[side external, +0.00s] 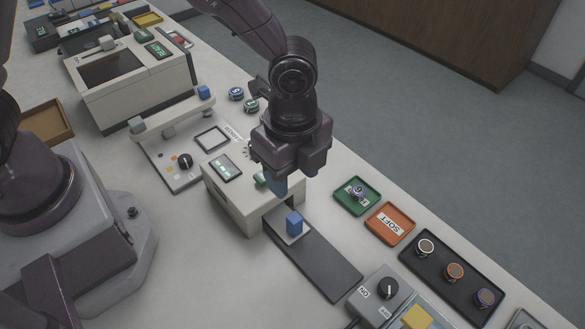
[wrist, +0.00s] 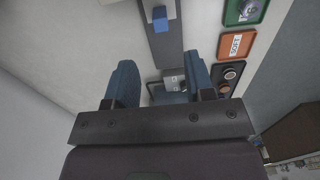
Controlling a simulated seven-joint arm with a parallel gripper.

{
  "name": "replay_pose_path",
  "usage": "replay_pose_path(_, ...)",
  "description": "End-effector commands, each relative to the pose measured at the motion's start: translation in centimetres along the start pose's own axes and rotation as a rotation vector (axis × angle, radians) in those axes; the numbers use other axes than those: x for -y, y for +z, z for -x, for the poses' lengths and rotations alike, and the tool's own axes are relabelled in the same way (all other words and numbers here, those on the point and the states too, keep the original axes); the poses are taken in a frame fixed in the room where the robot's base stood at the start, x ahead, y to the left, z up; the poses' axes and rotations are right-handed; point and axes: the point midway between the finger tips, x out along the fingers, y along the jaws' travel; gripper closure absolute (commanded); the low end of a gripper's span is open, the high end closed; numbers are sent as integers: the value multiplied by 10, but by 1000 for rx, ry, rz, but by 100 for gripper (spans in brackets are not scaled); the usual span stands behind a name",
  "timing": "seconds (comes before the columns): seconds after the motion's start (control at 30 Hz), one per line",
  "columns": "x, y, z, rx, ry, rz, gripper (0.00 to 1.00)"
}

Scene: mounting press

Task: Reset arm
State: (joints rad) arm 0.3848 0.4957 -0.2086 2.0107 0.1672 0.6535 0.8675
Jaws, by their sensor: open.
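My gripper (side external: 275,188) hangs pointing down over the front of a small white box-shaped machine (side external: 232,200) with a green display. In the wrist view its two blue fingers are spread apart with nothing between them (wrist: 160,82). A blue block (side external: 294,222) stands upright on a light plate at the machine's opening, on a dark strip (side external: 325,262), just below and in front of my fingers and apart from them. The block also shows in the wrist view (wrist: 160,19), beyond the fingertips. My fingertips are partly hidden by the gripper body in the side view.
A green tray (side external: 370,204) holds a round piece; an orange tray (side external: 401,230) reads SOFT. A black tray (side external: 418,258) holds three round pieces. A grey knob box (side external: 375,296) stands at the front. A larger white machine (side external: 130,85) with a blue-ended handle bar stands at back left.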

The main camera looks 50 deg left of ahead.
Motion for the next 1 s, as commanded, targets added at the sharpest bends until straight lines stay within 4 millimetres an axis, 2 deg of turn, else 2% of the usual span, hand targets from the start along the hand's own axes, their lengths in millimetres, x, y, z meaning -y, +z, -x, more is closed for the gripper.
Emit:
replay_pose_path(0.27,0,0,0,1,1,20,51)
replay_pose_path(0.37,-4,2,-1,12,18,98,51)
replay_pose_path(0.47,-18,15,0,47,54,251,51)
replay_pose_path(0.77,-37,81,75,28,-30,790,51)
replay_pose_path(1.0,-70,140,138,-104,-144,1227,51)
